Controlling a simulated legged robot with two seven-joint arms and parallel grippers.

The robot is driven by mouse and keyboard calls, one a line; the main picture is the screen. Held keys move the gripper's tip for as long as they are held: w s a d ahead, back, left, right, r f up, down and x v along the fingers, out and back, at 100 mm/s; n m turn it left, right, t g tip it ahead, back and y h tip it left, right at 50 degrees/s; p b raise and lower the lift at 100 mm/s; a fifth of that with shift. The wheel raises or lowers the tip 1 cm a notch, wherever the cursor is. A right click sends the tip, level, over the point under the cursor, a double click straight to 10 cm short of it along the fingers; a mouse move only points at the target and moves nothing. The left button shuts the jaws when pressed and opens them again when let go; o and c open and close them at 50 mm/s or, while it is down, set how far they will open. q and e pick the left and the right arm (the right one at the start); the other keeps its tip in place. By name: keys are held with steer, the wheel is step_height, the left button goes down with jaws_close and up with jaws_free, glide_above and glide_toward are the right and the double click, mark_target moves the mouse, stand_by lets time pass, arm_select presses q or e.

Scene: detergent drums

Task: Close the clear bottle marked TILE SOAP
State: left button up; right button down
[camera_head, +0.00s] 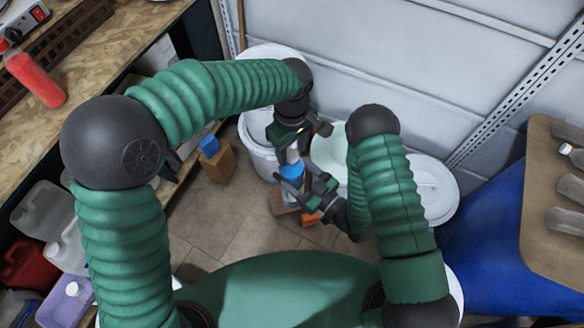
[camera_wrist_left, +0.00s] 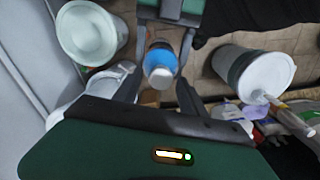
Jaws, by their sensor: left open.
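A bottle with a blue body (camera_head: 291,172) and a white top (camera_head: 293,156) stands upright, held off the floor between my grippers. Its lettering cannot be read. In the left wrist view its blue body (camera_wrist_left: 161,54) and white top (camera_wrist_left: 160,77) show end-on. My left gripper (camera_head: 296,148) is open above the bottle, its fingers apart on either side of the white top. My right gripper (camera_head: 300,195) is closed around the bottle's body from the right and below; its jaws also flank the bottle in the left wrist view (camera_wrist_left: 164,42). I cannot tell how the top sits on the neck.
White drums stand behind and beside my grippers, one with a pale lid (camera_head: 329,150), another at right (camera_head: 432,190).

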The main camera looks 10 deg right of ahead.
arm_select(q)
steer(key=shift+f, duration=0.35)
